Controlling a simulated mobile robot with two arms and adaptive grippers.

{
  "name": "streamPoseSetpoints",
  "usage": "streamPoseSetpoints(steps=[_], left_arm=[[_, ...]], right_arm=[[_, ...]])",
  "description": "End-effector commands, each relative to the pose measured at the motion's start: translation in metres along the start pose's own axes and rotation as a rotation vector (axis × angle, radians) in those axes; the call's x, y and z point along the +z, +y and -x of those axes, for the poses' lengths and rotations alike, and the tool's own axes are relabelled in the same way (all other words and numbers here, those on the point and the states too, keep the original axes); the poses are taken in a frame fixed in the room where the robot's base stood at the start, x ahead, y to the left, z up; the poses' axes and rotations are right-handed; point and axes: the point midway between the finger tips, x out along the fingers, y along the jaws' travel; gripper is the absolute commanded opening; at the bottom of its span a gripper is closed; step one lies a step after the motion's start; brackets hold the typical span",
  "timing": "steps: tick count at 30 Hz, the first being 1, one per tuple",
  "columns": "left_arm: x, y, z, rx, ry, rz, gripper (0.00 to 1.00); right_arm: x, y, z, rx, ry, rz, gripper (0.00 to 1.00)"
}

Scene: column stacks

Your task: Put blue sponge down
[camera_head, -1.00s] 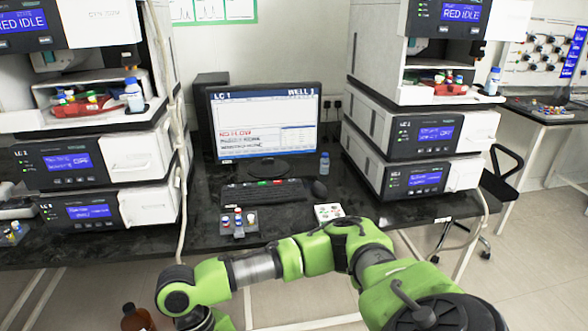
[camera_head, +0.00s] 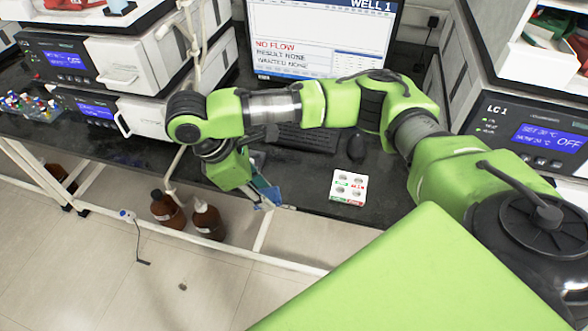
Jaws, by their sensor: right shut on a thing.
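My right arm reaches in from the right, over the bench. My right gripper (camera_head: 266,203) hangs at the bench's front edge, small and partly hidden behind my green wrist. It is shut on the blue sponge (camera_head: 263,186), of which only a small blue patch shows. I cannot tell whether the sponge touches the bench top. My left gripper is not in view.
The black bench top (camera_head: 300,183) is bare between the gripper and a white holder with round wells (camera_head: 348,188). A mouse (camera_head: 357,147), keyboard (camera_head: 308,138) and monitor (camera_head: 320,38) stand behind. Brown bottles (camera_head: 207,219) stand on the floor below. Instrument stacks flank the bench.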

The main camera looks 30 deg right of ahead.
Motion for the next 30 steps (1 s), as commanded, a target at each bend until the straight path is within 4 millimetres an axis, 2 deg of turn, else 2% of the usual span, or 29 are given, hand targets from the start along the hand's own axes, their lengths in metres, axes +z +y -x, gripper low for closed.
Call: streamPoseSetpoints(steps=[1,4,7,10,18,21,27,30], left_arm=[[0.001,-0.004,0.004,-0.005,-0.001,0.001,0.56],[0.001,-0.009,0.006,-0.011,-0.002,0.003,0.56],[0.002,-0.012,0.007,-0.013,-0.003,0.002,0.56],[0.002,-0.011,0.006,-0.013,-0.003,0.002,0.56],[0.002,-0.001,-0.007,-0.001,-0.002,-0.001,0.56],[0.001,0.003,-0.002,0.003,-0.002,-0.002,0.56],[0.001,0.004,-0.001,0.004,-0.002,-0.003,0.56],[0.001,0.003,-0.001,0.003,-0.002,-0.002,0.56]], right_arm=[[0.002,0.007,0.013,0.035,0.001,0.069,0.13],[0.004,0.017,0.027,0.081,0.000,0.187,0.13],[0.005,0.022,0.034,0.108,0.000,0.257,0.13],[0.008,0.029,0.032,0.116,0.001,0.286,0.13],[0.035,0.071,-0.011,0.113,0.000,0.285,0.13],[0.050,0.090,-0.023,0.116,-0.002,0.285,0.13],[0.053,0.111,-0.065,0.115,-0.001,0.289,0.13],[0.054,0.117,-0.076,0.117,-0.001,0.289,0.13]])
